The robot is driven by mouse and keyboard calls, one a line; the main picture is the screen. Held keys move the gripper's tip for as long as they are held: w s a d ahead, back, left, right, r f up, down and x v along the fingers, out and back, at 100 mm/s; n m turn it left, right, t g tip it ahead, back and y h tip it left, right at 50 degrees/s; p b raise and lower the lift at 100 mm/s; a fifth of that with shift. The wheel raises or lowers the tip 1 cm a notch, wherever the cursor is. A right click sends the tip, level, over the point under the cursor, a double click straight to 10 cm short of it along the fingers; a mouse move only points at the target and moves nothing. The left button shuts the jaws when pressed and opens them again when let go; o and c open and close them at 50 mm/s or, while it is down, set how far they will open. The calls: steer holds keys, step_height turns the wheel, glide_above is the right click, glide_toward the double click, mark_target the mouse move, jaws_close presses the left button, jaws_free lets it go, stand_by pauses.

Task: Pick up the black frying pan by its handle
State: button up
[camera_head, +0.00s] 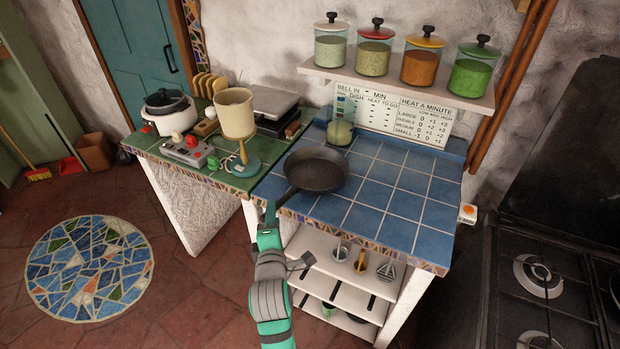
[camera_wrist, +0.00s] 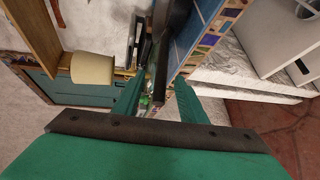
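The black frying pan (camera_head: 317,171) lies on the blue tiled counter (camera_head: 406,201), its handle pointing toward the front left edge. My gripper (camera_head: 270,208) is at the handle's end, by the counter's front edge. In the wrist view, the pan's dark handle (camera_wrist: 161,85) runs between the two green fingers of my gripper (camera_wrist: 160,82). The fingers are apart, with a gap visible on both sides of the handle. The pan's bowl is hardly visible in the wrist view.
A glass jar (camera_head: 340,132) stands behind the pan. Left on the green counter are a beige lamp (camera_head: 235,113), a grey device (camera_head: 187,151) and a rice cooker (camera_head: 168,108). A shelf (camera_head: 398,82) with several jars hangs above. The blue counter's right side is clear.

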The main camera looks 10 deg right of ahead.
steer(key=shift+x, duration=2.25)
steer(key=shift+a, duration=0.1)
jaws_close()
steer(key=shift+s, duration=0.15)
steer(key=shift+r, duration=0.15)
